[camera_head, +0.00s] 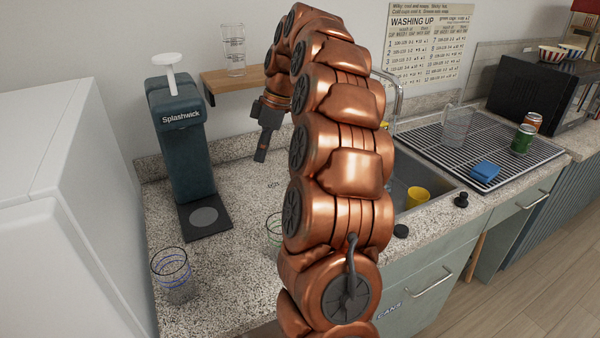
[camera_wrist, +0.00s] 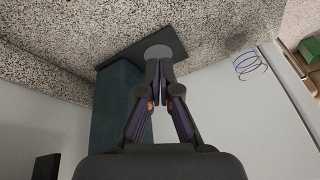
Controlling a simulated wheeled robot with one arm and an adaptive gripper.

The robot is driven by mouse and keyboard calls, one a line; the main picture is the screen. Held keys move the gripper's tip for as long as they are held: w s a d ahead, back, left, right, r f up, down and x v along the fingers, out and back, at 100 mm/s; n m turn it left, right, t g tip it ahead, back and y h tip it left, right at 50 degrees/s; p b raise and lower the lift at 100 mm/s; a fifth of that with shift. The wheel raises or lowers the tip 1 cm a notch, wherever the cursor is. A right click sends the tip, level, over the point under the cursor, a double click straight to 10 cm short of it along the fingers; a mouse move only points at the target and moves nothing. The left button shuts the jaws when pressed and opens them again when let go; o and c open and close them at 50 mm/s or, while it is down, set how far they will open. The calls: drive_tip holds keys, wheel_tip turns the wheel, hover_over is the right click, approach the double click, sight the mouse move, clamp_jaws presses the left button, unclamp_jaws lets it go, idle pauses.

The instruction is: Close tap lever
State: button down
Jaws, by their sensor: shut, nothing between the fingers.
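A dark teal drink dispenser (camera_head: 184,140) marked "Splashwick" stands on the granite counter at the left. Its white tap lever (camera_head: 169,66) rises from the top and ends in a flat pad. My gripper (camera_head: 262,150) is to the right of the dispenser, pointing down, apart from the lever. In the wrist view my gripper (camera_wrist: 158,72) is shut and empty, with the dispenser's side (camera_wrist: 120,110) and its dark base plate (camera_wrist: 140,52) behind it. The lever does not show in the wrist view.
A glass with blue rings (camera_head: 173,275) stands at the counter's front left. Another glass (camera_head: 273,232) is partly hidden by my arm. A wooden shelf (camera_head: 228,80) with stacked glasses (camera_head: 233,50) is behind. A sink with a yellow cup (camera_head: 417,196) and a drying rack (camera_head: 470,140) are right.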

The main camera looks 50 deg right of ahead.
drive_tip(key=d+f+n, duration=0.1)
drive_tip(key=d, duration=1.1)
drive_tip(key=shift+t, duration=0.4)
drive_tip(key=shift+s+d+f+p, duration=0.15)
drive_tip(key=shift+f+p, duration=0.65)
drive_tip(key=shift+f, duration=0.95)
drive_tip(key=shift+s+a+f+p, duration=0.15)
drive_tip(key=shift+f+p, duration=0.6)
drive_tip(key=shift+f, duration=1)
drive_tip(key=shift+s+d+f+p, duration=0.2)
drive_tip(key=shift+f+p, duration=0.6)
drive_tip(key=shift+f, duration=0.95)
drive_tip(key=shift+s+f+b, duration=0.1)
drive_tip(key=shift+f+b, duration=0.05)
drive_tip(key=shift+b, duration=0.3)
drive_tip(key=b, duration=0.3)
drive_tip(key=shift+s+d+f, duration=0.2)
drive_tip(key=shift+s+d, duration=0.1)
drive_tip(key=d+b, duration=0.1)
drive_tip(key=b, duration=0.1)
drive_tip(key=shift+s+b, duration=0.35)
drive_tip(key=shift+s, duration=0.05)
drive_tip(key=shift+s+d+r+b, duration=0.15)
drive_tip(key=shift+d+r+b, duration=0.1)
drive_tip(key=shift+b, duration=0.15)
drive_tip(key=shift+r, duration=0.1)
drive_tip(key=shift+s, duration=0.1)
